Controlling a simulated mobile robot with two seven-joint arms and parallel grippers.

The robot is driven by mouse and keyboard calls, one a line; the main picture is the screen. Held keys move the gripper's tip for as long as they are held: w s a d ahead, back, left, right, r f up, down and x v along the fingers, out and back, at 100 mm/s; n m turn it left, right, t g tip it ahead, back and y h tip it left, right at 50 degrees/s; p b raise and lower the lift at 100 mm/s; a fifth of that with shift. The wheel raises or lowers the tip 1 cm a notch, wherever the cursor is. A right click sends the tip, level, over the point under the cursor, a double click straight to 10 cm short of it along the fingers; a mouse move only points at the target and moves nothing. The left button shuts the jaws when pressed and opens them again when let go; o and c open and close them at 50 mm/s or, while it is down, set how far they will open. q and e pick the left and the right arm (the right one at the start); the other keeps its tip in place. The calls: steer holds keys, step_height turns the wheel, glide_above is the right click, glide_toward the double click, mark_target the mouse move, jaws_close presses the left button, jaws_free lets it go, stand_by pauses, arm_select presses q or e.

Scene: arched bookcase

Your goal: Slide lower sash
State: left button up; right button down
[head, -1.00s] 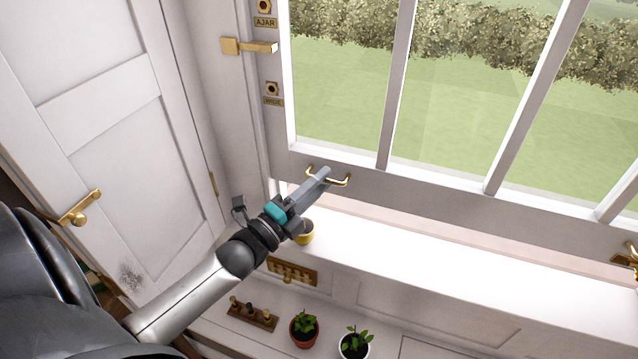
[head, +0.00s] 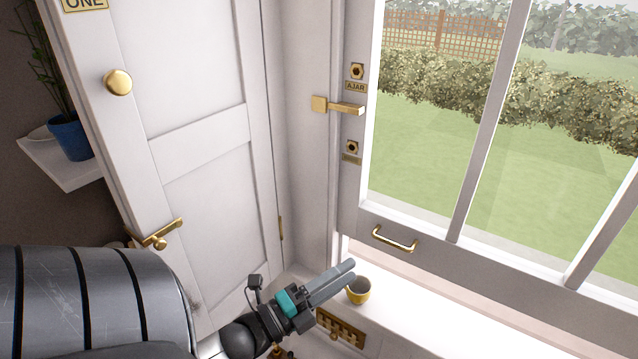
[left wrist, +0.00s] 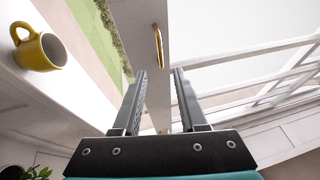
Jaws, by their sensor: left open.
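The lower sash is a white-framed window panel whose bottom rail (head: 480,262) stands a little above the sill, with a gap below it. A brass pull handle (head: 395,240) is fixed on that rail near its left end. It also shows in the left wrist view (left wrist: 157,45), beyond the fingers. My left gripper (head: 350,268) is open and empty, below and left of the handle and apart from it. Its fingers also show in the left wrist view (left wrist: 159,74). My right gripper is not in view.
A yellow mug (head: 358,290) stands on the sill close beside my left gripper. A brass latch (head: 338,105) sits on the left jamb, by an AJAR plaque (head: 355,87). A panelled white door (head: 200,140) and a shelf with a blue pot (head: 70,138) are at the left.

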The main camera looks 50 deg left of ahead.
arm_select(q)
steer(key=v, duration=0.5)
stand_by(0.5)
steer(key=s+d+f+n+g+y, duration=0.1)
steer(key=s+f+n+g+y, duration=0.25)
steer(key=f, duration=0.95)
steer(key=s+f+n+g, duration=0.2)
steer(key=f+n+g, duration=0.4)
steer(key=f, duration=0.8)
steer(key=s+d+f+n+g, duration=0.4)
steer(key=s+f, duration=0.4)
steer(key=s, duration=0.2)
steer(key=s+d+f+n+g, duration=0.5)
steer(key=s+d+f, duration=0.2)
steer(key=s+f, duration=0.2)
steer(key=shift+s, duration=0.45)
steer(key=shift+d, duration=0.1)
